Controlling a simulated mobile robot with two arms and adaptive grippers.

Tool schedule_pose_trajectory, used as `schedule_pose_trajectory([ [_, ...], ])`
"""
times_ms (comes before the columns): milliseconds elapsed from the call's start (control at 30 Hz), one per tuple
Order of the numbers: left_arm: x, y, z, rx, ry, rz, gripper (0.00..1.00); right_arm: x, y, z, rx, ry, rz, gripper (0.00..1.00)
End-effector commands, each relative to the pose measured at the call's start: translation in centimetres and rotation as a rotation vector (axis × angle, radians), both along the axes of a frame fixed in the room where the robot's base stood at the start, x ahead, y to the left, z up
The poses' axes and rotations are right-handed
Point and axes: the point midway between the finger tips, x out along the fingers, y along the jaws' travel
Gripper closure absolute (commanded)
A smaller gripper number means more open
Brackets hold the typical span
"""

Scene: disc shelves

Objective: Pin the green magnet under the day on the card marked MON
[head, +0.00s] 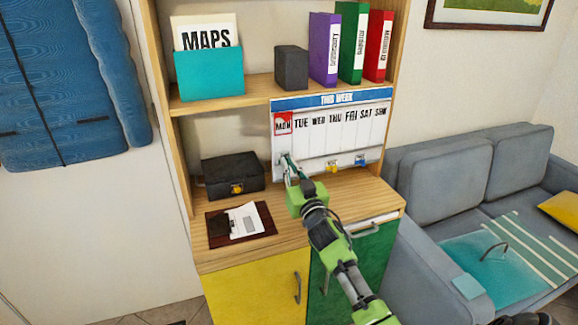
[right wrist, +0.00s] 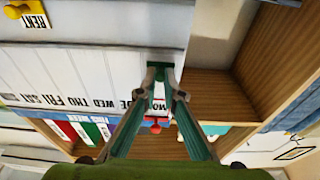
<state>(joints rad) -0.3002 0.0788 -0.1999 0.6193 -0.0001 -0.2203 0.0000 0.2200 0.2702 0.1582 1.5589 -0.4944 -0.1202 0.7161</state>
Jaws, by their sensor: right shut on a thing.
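The white week board (head: 345,139) stands upright on the cabinet top, with day names in a row under its blue THIS WEEK strip. A red patch marked MON (head: 282,123) is at its left end. My right gripper (head: 287,161) is at the board's lower left, below MON. Its fingers close together in the right wrist view (right wrist: 160,82), where the board appears upside down. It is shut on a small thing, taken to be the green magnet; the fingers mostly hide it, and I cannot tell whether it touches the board. My left gripper is not in view.
A yellow magnet (head: 331,164) and a blue magnet (head: 360,161) are low on the board. A black box (head: 233,175) and a clipboard (head: 217,231) lie to the left. The shelf above (head: 222,101) holds binders (head: 324,48) and a MAPS holder (head: 209,74).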

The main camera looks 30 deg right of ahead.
Motion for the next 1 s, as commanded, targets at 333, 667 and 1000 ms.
schedule_pose_trajectory([
  [333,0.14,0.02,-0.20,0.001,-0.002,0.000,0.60,0.52,-0.13,-0.04,0.000,0.000,0.000,1.00],
  [667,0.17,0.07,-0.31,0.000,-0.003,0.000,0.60,0.91,-0.21,0.05,0.000,-0.001,0.000,1.00],
  [1000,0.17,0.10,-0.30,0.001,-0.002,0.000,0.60,0.89,-0.21,0.00,0.000,0.000,0.000,0.72],
])
